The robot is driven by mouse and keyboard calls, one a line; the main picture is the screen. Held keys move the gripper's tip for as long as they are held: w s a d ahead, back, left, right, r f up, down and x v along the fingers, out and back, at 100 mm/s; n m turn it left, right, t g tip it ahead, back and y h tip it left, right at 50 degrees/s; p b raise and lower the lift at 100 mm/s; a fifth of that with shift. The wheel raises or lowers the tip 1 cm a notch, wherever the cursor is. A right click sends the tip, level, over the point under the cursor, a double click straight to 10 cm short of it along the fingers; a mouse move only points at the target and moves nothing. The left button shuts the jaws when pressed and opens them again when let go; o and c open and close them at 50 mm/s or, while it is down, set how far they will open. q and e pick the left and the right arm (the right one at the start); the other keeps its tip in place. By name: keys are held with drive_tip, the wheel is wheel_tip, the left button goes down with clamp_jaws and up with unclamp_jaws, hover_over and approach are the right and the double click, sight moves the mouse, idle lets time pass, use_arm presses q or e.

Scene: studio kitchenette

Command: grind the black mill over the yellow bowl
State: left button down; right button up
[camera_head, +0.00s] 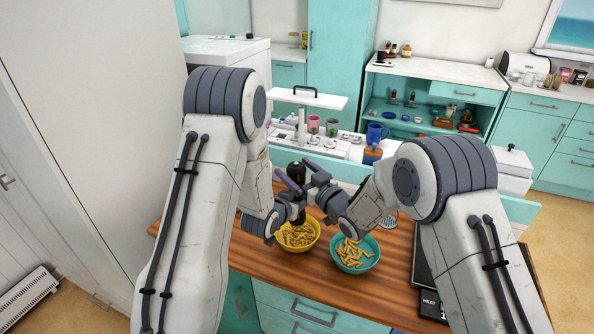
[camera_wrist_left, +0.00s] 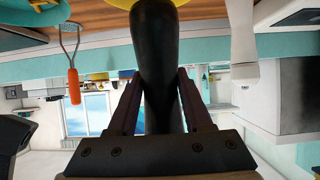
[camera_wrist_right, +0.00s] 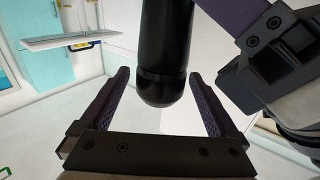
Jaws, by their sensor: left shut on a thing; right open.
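The black mill (camera_head: 297,171) stands upright over the yellow bowl (camera_head: 299,246), which holds pasta. My left gripper (camera_wrist_left: 158,76) is shut on the mill's body, which fills the space between its fingers in the left wrist view. A bit of the yellow bowl shows behind the mill there. My right gripper (camera_wrist_right: 158,76) is open near the mill's top. In the right wrist view the mill's rounded dark end (camera_wrist_right: 164,90) lies between the spread fingers, with gaps on both sides.
A teal bowl (camera_head: 355,262) with pasta stands right of the yellow bowl on the wooden counter (camera_head: 300,280). An orange-handled utensil (camera_wrist_left: 73,86) shows in the left wrist view. Mugs (camera_head: 375,133) stand behind the counter.

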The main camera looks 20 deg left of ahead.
drive_tip(key=c, duration=1.4)
drive_tip(key=shift+m+t+h, duration=0.5)
drive_tip(key=shift+t, duration=0.1)
drive_tip(key=shift+m+t+h, duration=0.3)
drive_tip(key=o, duration=1.4)
drive_tip(key=v, duration=1.2)
